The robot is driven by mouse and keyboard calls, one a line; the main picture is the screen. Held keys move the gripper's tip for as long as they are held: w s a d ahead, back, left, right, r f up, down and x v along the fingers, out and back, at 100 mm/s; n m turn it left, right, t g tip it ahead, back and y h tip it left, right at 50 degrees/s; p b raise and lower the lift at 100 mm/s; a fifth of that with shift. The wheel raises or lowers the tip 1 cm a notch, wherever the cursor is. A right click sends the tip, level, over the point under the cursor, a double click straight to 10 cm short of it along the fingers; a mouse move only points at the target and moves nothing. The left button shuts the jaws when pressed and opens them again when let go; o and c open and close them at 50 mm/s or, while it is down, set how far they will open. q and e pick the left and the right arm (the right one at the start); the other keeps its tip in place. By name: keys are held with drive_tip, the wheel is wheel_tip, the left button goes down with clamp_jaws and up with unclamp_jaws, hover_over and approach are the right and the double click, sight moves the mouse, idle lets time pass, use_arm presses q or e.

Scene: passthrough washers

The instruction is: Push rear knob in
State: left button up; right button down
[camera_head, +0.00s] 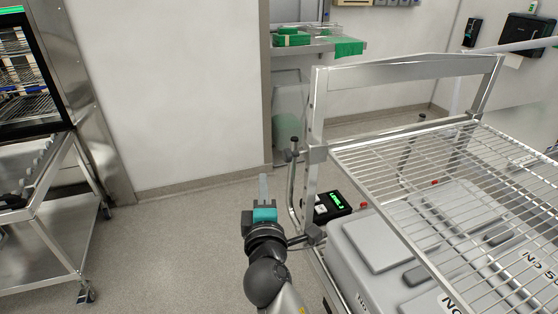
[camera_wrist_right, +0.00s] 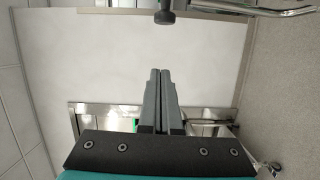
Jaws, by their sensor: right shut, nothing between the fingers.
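My right gripper (camera_head: 264,184) is in front of the metal cart's left side in the head view, with its fingers shut together and empty. A small dark knob (camera_head: 294,147) tops the bent metal bar at the cart's upright, right of and beyond the fingertips. Another dark knob (camera_head: 313,233) sits lower, close to my right wrist. I cannot tell which one is the rear knob. In the right wrist view, the shut fingers (camera_wrist_right: 160,76) point toward a dark knob (camera_wrist_right: 164,17) at the top edge, with a clear gap between. My left gripper is out of view.
The cart's wire rack (camera_head: 455,185) spans the right, above grey lidded cases (camera_head: 375,250). A small device with a green display (camera_head: 334,205) sits by the upright. Another trolley (camera_head: 50,240) stands at left. The floor (camera_head: 180,240) between is clear.

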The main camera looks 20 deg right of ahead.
sight(291, 155)
drive_tip(key=w+d+p, duration=0.2)
drive_tip(key=w+d, duration=0.3)
drive_tip(key=w, duration=0.2)
drive_tip(key=shift+w+d, duration=0.15)
drive_tip(key=shift+d, duration=0.2)
drive_tip(key=shift+f, duration=0.15)
